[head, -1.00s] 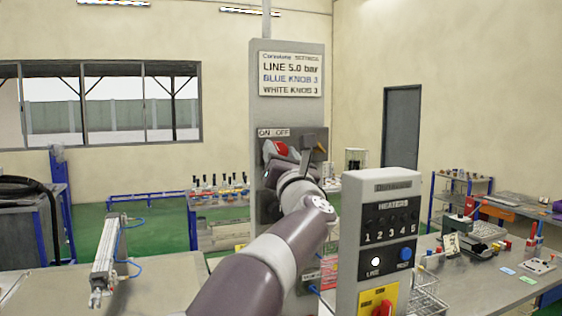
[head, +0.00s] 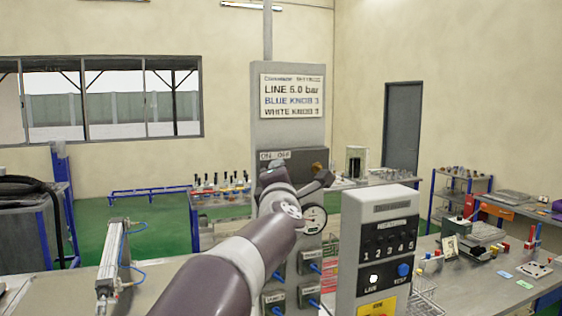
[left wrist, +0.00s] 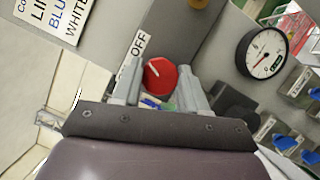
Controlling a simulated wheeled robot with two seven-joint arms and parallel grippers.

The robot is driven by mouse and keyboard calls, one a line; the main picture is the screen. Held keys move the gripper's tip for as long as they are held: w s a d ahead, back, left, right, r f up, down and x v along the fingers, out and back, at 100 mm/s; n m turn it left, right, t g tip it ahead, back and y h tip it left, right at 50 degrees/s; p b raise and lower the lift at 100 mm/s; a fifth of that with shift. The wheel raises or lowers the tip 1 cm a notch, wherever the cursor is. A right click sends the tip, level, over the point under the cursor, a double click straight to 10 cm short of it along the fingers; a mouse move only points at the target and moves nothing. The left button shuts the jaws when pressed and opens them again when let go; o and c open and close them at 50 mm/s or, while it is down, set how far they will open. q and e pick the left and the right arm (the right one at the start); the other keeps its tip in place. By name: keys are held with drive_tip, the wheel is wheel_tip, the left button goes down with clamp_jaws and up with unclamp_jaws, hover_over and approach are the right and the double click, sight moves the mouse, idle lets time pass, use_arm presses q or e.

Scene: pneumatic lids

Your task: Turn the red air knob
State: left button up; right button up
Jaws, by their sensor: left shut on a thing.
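The red air knob (left wrist: 160,76) is a round dial with a white pointer mark, beside the ON/OFF label on the grey panel. In the left wrist view my left gripper (left wrist: 158,84) has one finger on each side of the knob and is shut on it. In the head view my left arm reaches up to the panel (head: 289,132). Its wrist covers the knob there, and my left gripper is mostly hidden. My right gripper is not in view.
A round pressure gauge (left wrist: 262,53) sits near the knob; it also shows in the head view (head: 312,219). Blue-handled fittings (head: 312,268) lie below it. A grey heater box (head: 374,246) stands close on the right. A pneumatic cylinder (head: 112,258) stands at left.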

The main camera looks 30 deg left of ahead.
use_arm(q)
drive_tip(key=shift+m+g+h+p, duration=0.55)
drive_tip(key=shift+m+p, duration=1.45)
drive_tip(key=shift+p, duration=0.7)
drive_tip(key=o, duration=1.1)
drive_tip(key=shift+c, duration=0.2)
drive_tip(key=b+v, duration=0.1)
drive_tip(key=v, duration=1.1)
drive_tip(key=shift+s+d+b, duration=0.2)
drive_tip(key=shift+s+b, duration=0.05)
drive_tip(key=shift+b, duration=0.15)
